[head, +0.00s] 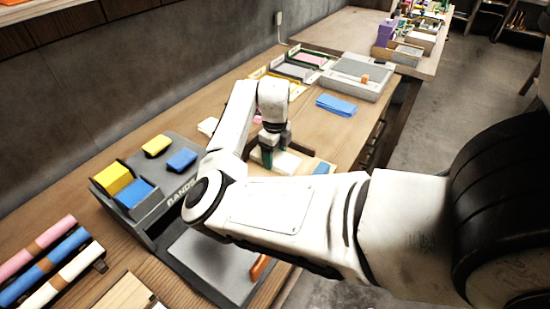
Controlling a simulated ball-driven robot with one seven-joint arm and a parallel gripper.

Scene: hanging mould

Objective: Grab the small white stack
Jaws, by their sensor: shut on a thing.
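My gripper (270,151) points down over the wooden bench, in the middle of the head view. It is shut on a small white stack (287,162), which shows at the fingers and to their right. My arm hides part of the area to the left of the fingers, and the far side of the grip is too small to make out.
A grey tray labelled BANDS (173,205) with yellow and blue blocks stands at the left. Pink, blue and white rolls (45,262) lie at the front left. A blue stack (336,105) and a grey board (356,76) lie behind and right. The bench's right edge is close.

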